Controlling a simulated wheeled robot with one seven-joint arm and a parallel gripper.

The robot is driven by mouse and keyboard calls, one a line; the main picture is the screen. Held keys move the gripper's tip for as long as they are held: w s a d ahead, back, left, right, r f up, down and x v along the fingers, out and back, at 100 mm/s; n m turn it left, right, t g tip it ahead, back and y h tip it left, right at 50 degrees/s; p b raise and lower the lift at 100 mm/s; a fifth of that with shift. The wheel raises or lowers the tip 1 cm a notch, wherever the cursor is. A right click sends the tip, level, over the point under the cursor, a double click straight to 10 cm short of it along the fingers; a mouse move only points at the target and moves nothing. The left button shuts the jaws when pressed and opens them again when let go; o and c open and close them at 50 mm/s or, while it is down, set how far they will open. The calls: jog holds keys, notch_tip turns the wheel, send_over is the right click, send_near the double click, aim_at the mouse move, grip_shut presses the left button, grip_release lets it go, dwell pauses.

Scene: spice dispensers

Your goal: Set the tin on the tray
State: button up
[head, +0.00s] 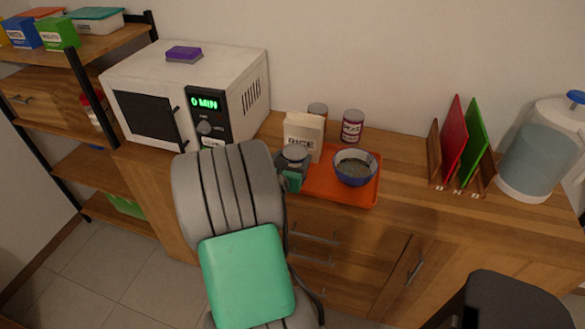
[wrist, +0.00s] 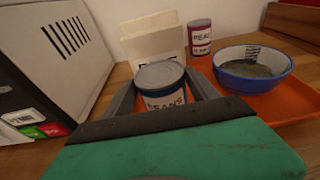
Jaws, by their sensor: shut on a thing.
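My gripper (head: 293,168) is shut on a tin with a grey lid and a label reading BEANS; the tin (wrist: 160,78) sits upright between the two fingers in the wrist view. In the head view the tin's lid (head: 295,153) shows at the left end of the orange tray (head: 335,196). The tray also shows at the right in the wrist view (wrist: 270,106). My gripper hides the tin's base and the tray's left edge, so I cannot tell whether the tin is over the tray or touching anything below.
A blue bowl (head: 354,168) stands on the tray. A rice box (head: 303,133) is just behind the held tin. A microwave (head: 188,95) is at the left.

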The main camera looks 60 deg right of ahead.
jog(key=shift+r, duration=0.15)
jog(key=o, duration=1.9)
jog(key=shift+f, duration=0.2)
jog(key=shift+o, duration=0.2)
jog(key=shift+r, duration=0.1)
